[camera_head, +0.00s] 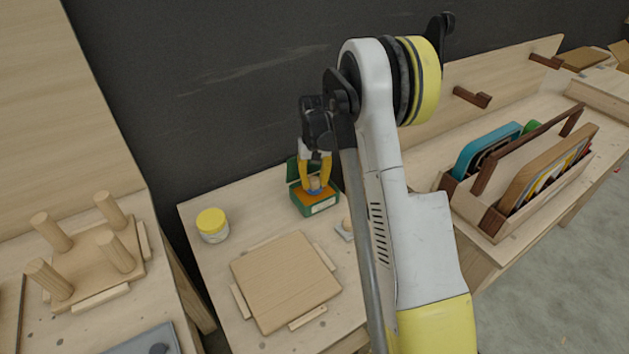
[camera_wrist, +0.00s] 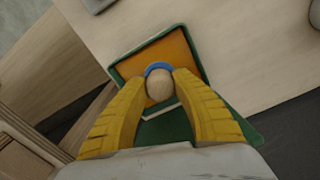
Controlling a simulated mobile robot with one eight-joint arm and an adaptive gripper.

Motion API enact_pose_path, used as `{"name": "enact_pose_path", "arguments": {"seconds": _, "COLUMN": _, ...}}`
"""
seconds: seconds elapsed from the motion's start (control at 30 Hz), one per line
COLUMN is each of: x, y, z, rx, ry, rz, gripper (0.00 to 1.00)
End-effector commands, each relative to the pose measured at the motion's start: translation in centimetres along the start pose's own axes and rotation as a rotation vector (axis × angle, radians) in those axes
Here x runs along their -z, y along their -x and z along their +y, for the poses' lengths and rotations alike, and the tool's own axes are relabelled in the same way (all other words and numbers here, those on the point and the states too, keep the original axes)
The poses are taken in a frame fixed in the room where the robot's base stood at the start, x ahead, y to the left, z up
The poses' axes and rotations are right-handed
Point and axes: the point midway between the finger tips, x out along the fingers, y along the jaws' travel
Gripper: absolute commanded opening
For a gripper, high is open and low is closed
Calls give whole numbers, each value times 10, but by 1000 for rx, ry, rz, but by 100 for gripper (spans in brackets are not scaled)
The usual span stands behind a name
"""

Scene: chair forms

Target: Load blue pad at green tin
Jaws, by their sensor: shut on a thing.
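The green tin (camera_head: 321,207) stands open on the middle table, its lid tilted up at the back. It has an orange-brown inside and a pale label on its front. The wrist view shows the tin's green rim (camera_wrist: 125,62) and its lid on the near side. My gripper (camera_head: 316,181) is over the tin, its yellow fingers shut on the round wooden knob of the blue pad (camera_head: 315,189). In the wrist view the blue pad (camera_wrist: 158,66) shows as a rim beyond the knob, against the orange. Whether it touches the inside, I cannot tell.
A jar with a yellow lid (camera_head: 212,224) stands left of the tin. A square wooden board (camera_head: 285,280) lies in front. A small knobbed grey piece (camera_head: 346,229) is partly behind my arm. A pegged board (camera_head: 100,255) is left; a wooden caddy (camera_head: 490,215) is right.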

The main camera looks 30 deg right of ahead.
Motion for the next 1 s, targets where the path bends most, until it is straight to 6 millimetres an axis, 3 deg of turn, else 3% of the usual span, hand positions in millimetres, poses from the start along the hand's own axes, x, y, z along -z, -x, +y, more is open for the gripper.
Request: {"name": "enact_pose_path", "arguments": {"seconds": 1.0, "x": 0, "y": -6, "z": 0, "rx": 0, "ry": 0, "rz": 0, "gripper": 0}}
